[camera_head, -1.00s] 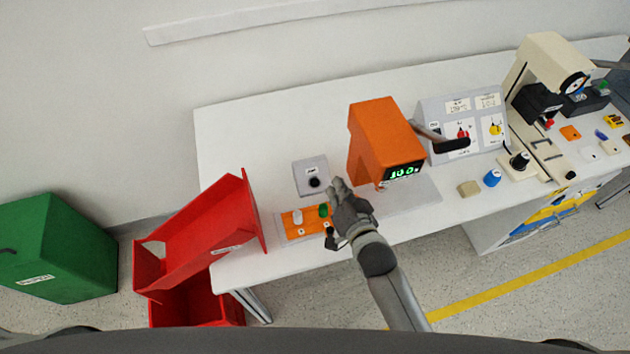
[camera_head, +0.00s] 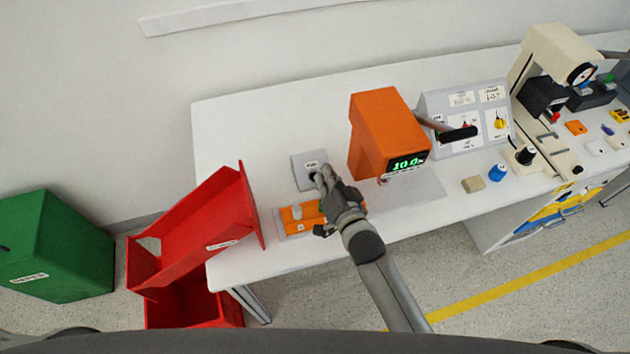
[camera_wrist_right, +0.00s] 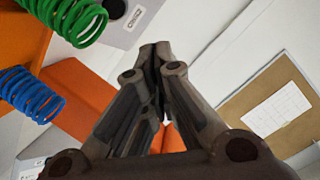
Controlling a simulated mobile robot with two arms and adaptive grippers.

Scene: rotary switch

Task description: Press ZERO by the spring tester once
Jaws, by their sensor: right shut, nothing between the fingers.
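The spring tester (camera_head: 378,130) is an orange machine with a dark side lever and a lit green display (camera_head: 406,164). Left of it lies a grey box (camera_head: 302,160) with a small label and a dark round button, now mostly behind my fingertips. The label is too small to read. My right gripper (camera_head: 322,175) is shut and empty, its tips at the box's front right edge; I cannot tell whether they touch the button. In the right wrist view the shut fingers (camera_wrist_right: 156,55) point upward, with a labelled grey surface beyond. My left gripper is not in view.
An orange spring holder (camera_head: 299,226) is partly hidden by my gripper; green (camera_wrist_right: 75,15) and blue springs (camera_wrist_right: 32,95) show in the wrist view. A red bin (camera_head: 196,238) stands left of the table. A grey control panel (camera_head: 470,112) stands right of the tester.

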